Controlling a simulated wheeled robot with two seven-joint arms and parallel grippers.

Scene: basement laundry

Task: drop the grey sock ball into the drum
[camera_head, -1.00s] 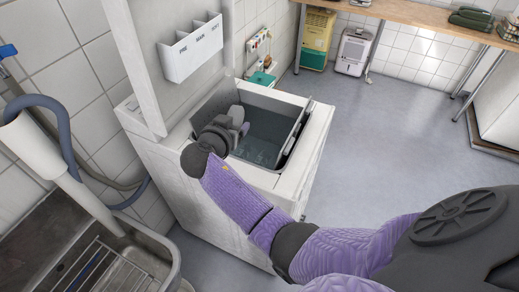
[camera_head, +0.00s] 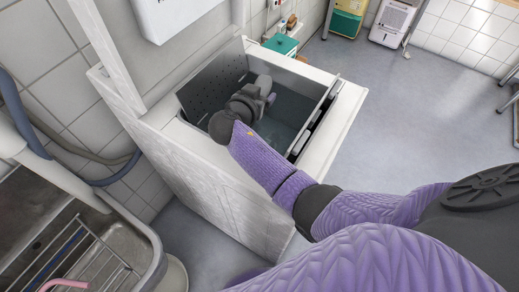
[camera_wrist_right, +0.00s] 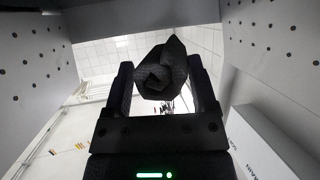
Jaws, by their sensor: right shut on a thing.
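The open drum (camera_head: 290,106) is a grey metal well in the top of the white washing machine (camera_head: 333,122), with a raised perforated flap (camera_head: 213,82) at its left. My right gripper (camera_head: 265,88) reaches over the opening from the front; its height inside is hard to judge. In the right wrist view the dark grey sock ball (camera_wrist_right: 160,69) sits between the two fingers of the right gripper (camera_wrist_right: 162,85), which is shut on it. Perforated metal shows on both sides there. In the head view the ball is hard to tell from the dark gripper. My left gripper is not in view.
The machine's white lid (camera_head: 102,35) stands open at the left, with a white dispenser (camera_head: 180,12) above. A metal sink (camera_head: 145,240) with a wire rack is at the lower left. A teal box (camera_head: 281,43) stands behind the machine.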

